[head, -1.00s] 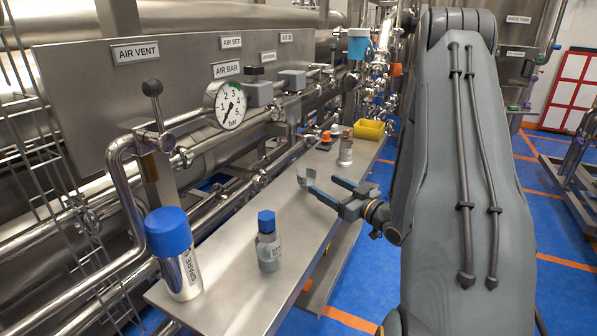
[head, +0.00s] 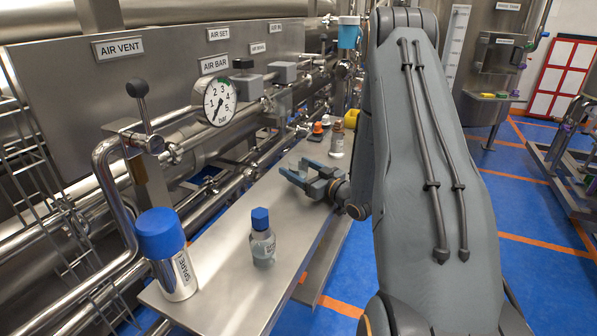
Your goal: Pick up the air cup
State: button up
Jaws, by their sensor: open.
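No thing in the head view carries a label that I can read as air cup. A small grey, cup-like shape (head: 304,163) shows at the fingers of my gripper (head: 293,169), largely hidden by them; I cannot tell whether they touch it. My gripper is open, low over the far half of the steel bench (head: 217,283), its fingers pointing left. My arm covers the right of the view.
A steel canister labelled SPARE with a blue lid (head: 160,234) stands at the bench's near left. A blue-capped bottle (head: 263,240) stands nearer the middle. A clear orange-topped bottle (head: 337,138) and orange-and-black items (head: 317,131) stand beyond my gripper. Pipes and a gauge (head: 214,101) line the left.

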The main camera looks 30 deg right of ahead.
jog(key=c, duration=1.2)
jog(key=shift+s+d+r, duration=0.25)
jog(key=shift+s+r, duration=0.05)
jog(key=shift+r, duration=0.35)
notch_tip(320, 180, up, 6)
jog(key=b, duration=0.1)
jog(key=s+d, duration=0.4)
jog(key=s, duration=0.1)
jog(key=s+d+b, duration=0.1)
jog(key=s+d, duration=0.3)
jog(key=s, duration=0.1)
jog(key=s+d+b, duration=0.1)
jog(key=s+d, duration=0.3)
jog(key=s, duration=0.1)
jog(key=shift+s+f, duration=0.15)
